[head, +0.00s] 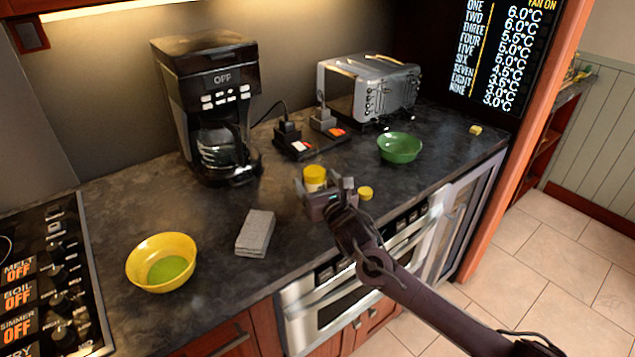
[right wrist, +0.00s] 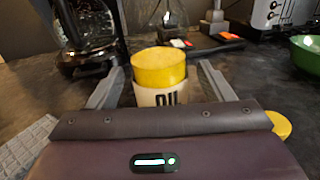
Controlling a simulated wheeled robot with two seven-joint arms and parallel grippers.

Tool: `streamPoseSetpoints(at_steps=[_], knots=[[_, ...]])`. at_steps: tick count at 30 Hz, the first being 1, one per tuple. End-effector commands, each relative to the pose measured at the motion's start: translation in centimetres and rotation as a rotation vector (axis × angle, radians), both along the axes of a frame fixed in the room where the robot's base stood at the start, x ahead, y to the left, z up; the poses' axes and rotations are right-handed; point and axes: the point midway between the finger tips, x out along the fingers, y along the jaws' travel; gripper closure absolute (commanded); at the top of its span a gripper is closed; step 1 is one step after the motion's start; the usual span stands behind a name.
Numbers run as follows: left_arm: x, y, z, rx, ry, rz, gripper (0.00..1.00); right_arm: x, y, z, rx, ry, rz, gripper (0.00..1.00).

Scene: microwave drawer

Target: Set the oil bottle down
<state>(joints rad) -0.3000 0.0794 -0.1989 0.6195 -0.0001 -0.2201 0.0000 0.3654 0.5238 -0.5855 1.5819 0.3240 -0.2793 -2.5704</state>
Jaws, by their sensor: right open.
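The oil bottle (head: 315,179) has a yellow top and a pale body. In the right wrist view the bottle (right wrist: 160,75) stands upright on the dark counter and its label reads "OIL". My right gripper (head: 320,187) is at the bottle, and in the right wrist view its open fingers (right wrist: 158,88) stand on either side of it, with gaps between. The gripper body hides the lower part of the bottle. My left gripper is in neither view.
A yellow lid (head: 365,193) lies right of my gripper. A grey sponge-like block (head: 256,233) and a yellow bowl (head: 161,262) are to the left. A green bowl (head: 400,147), a coffee maker (head: 207,105) and a toaster (head: 368,88) stand behind. Bare counter (head: 300,250) lies in front.

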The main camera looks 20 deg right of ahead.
Motion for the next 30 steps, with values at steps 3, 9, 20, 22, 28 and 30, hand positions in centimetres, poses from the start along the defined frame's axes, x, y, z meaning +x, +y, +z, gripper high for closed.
streamPoseSetpoints(at_steps=[3, 9, 20, 22, 28, 30], knots=[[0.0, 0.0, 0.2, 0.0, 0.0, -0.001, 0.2, 0.0, 0.0, 0.3, 0.0, 0.0, 0.0, 0.26], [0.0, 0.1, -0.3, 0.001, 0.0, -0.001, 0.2, -2.2, -0.2, 0.0, -0.003, 0.001, 0.002, 0.26], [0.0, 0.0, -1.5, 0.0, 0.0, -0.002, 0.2, -9.6, -0.8, 0.0, -0.002, 0.002, 0.002, 0.26], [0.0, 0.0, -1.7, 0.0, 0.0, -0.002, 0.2, -10.6, -0.9, 0.0, -0.002, 0.001, 0.0, 0.26], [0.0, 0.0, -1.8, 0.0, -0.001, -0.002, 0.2, -11.9, -1.0, 0.2, 0.0, 0.0, 0.0, 0.26], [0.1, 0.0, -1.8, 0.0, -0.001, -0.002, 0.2, -12.0, -1.0, 0.3, 0.0, 0.0, 0.0, 0.26]])
